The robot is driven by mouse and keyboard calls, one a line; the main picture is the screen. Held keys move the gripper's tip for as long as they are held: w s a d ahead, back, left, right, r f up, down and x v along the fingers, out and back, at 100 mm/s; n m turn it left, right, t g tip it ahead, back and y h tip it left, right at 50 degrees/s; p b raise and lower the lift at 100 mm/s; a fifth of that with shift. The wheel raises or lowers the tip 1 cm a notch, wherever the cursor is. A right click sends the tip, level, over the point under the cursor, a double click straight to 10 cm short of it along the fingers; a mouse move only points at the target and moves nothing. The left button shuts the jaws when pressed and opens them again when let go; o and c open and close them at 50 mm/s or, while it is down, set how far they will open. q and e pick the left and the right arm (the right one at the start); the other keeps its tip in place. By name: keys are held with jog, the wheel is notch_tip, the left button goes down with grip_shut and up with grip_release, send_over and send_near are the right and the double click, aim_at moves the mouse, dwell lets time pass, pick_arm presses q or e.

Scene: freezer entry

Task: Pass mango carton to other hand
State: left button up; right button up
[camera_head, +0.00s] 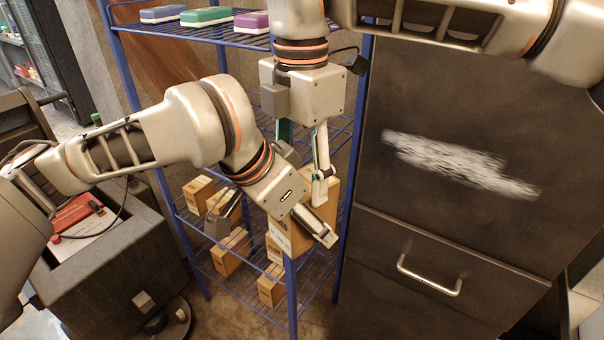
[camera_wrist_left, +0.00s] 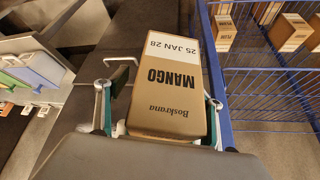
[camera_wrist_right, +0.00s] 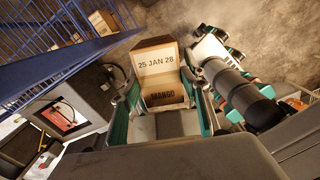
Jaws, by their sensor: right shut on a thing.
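The mango carton (camera_head: 297,240) is a brown box with a white date label, held in the air in front of the blue rack. My right gripper (camera_head: 303,178) comes from above and is shut on it. In the right wrist view the carton (camera_wrist_right: 155,62) sits between the right fingers, its date label facing the camera. My left gripper (camera_head: 272,230) reaches in from the left, its fingers apart on either side of the carton. In the left wrist view the carton (camera_wrist_left: 172,85) shows its MANGO print between the fingers, with a gap at the left finger.
The blue wire rack (camera_head: 133,80) stands behind, with several cartons (camera_head: 230,250) on its lower shelves and coloured boxes (camera_head: 206,16) on top. A dark cabinet (camera_head: 450,240) with a drawer handle is close on the right. A dark bin-like unit (camera_head: 110,265) stands at left.

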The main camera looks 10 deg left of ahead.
pick_arm(q)
jog(key=shift+s, duration=0.1)
jog(key=v, duration=1.2)
jog(key=g, duration=0.3)
send_over(279, 244)
jog(key=a, duration=0.2)
jog(key=shift+m+h, duration=0.4)
jog(key=f, duration=0.6)
jog(key=s+f, duration=0.1)
jog(key=f, duration=0.2)
jog(key=shift+a+f, duration=0.1)
jog(key=shift+a, duration=0.1)
jog(key=s+a+f+g, duration=0.2)
jog(key=a+f, duration=0.1)
jog(key=f, duration=0.9)
jog(key=w+d+f+n+t+h, duration=0.2)
jog(key=w+d+f+t, duration=0.15)
jog(key=f, duration=0.55)
jog(key=w+d+f+n+t+h, duration=0.15)
jog(key=w+f+t, duration=0.25)
jog(key=f, duration=0.4)
jog(key=s+a+f+t+y, duration=0.1)
jog(key=s+a+f+y, duration=0.2)
jog(key=s+a+f, duration=0.2)
jog(key=s+a+f+n+t+y, duration=0.1)
jog(key=s+a+f, duration=0.4)
jog(key=f, duration=0.5)
jog(key=shift+s+t+y, duration=0.65)
jog(key=shift+s+y, duration=0.3)
jog(key=shift+y, duration=0.2)
